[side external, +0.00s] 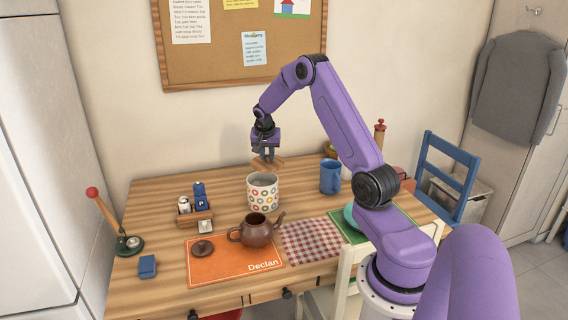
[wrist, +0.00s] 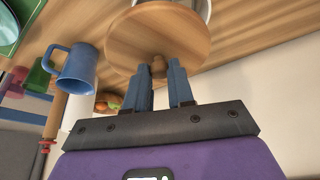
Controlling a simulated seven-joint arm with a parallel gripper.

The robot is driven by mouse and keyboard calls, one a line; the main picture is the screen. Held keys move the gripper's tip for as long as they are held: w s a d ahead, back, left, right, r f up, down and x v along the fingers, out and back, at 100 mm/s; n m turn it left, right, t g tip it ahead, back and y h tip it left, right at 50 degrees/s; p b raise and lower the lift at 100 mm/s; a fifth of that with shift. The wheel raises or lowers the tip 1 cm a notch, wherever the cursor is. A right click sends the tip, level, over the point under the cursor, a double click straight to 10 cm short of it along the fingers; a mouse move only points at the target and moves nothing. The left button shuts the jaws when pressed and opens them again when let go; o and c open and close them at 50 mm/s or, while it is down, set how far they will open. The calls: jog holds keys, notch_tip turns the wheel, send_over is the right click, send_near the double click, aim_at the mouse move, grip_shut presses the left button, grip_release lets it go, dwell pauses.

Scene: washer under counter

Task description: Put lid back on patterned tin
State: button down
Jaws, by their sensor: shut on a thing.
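The patterned tin (side external: 262,197), white with coloured rings, stands upright on the table with its top open. My gripper (side external: 268,155) is above the tin's back rim. It is shut on the small knob (wrist: 158,66) of a round wooden lid (wrist: 160,32), as the wrist view shows. In the side view the lid (side external: 268,164) shows as a thin wooden edge, apart from the tin's opening. In the wrist view a piece of the tin's pale rim (wrist: 202,8) shows past the lid; the lid hides most of it.
A blue mug (side external: 330,177) stands right of the tin. A brown teapot (side external: 257,232) is in front, on an orange mat (side external: 215,267). A wooden caddy (side external: 195,218) with small containers is at left. The wall with a corkboard (side external: 240,45) is behind.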

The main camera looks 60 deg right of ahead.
aim_at(261, 162)
jog(key=shift+w+a+r+n, duration=0.1)
jog(key=shift+w+r+n, duration=0.05)
jog(key=shift+w, duration=0.35)
jog(key=shift+w+r+n, duration=0.15)
jog(key=shift+w, duration=0.35)
jog(key=shift+w+f, duration=0.1)
jog(key=shift+w, duration=0.1)
jog(key=shift+f, duration=3)
jog(key=shift+a+f, duration=0.1)
jog(key=shift+f, duration=0.1)
jog(key=shift+c, duration=2.1)
grip_release()
jog(key=shift+r, duration=3.55)
